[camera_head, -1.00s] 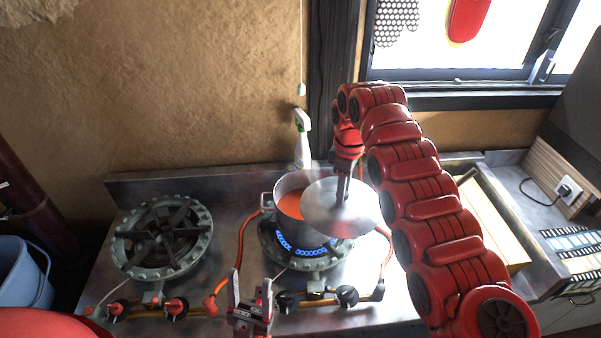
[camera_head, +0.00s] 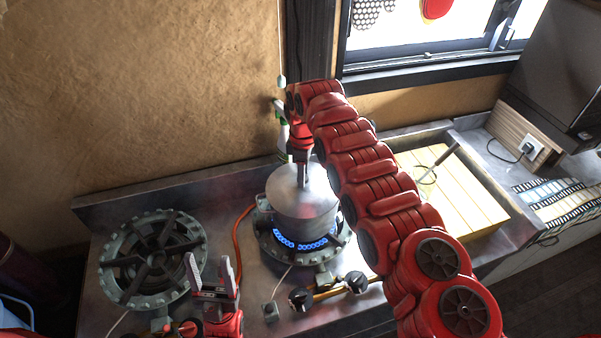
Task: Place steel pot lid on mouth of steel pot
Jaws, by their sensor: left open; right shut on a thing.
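The steel pot (camera_head: 306,226) stands on the lit right burner (camera_head: 282,250), with blue flame under it. The steel pot lid (camera_head: 290,190) lies over the pot's mouth, and the soup inside is hidden. Whether the lid rests fully on the rim cannot be told. My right gripper (camera_head: 303,178) points down from above and is shut on the lid's handle, which it mostly hides. My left gripper (camera_head: 212,272) is open and empty, low in front of the burners, with its fingers pointing up.
An unlit burner (camera_head: 152,258) is at the left. A spray bottle (camera_head: 282,135) stands behind the pot by the wall. A yellow board (camera_head: 455,200) lies to the right beyond my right arm. Control knobs (camera_head: 355,282) and an orange hose (camera_head: 238,232) are near the burners.

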